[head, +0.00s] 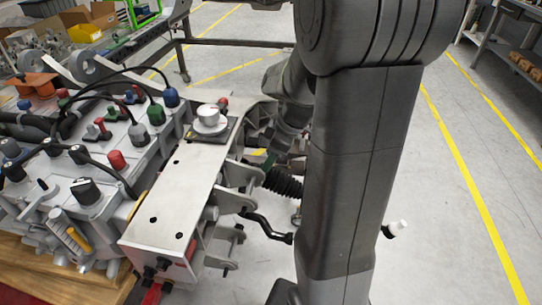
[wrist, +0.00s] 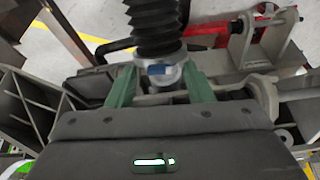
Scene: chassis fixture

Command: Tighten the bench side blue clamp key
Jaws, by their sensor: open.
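In the wrist view, my gripper (wrist: 161,86) is open. Its two green fingers stand on either side of a grey metal collar with a blue mark (wrist: 158,70), below a black ribbed bellows (wrist: 155,22). I cannot tell whether the fingers touch the collar. Whether this blue-marked part is the clamp key is not clear. In the head view the bellows (head: 283,182) shows beside the fixture, and my arm hides most of the gripper. Blue knobs (head: 171,97) stand on the grey chassis at left, apart from the gripper.
The pale fixture plate (head: 182,190) carries a white round knob (head: 209,115). A black bent handle (head: 265,228) juts from its side. In the wrist view a red part (wrist: 208,36) and grey brackets (wrist: 245,42) lie close at right. Open floor (head: 455,200) lies to the right.

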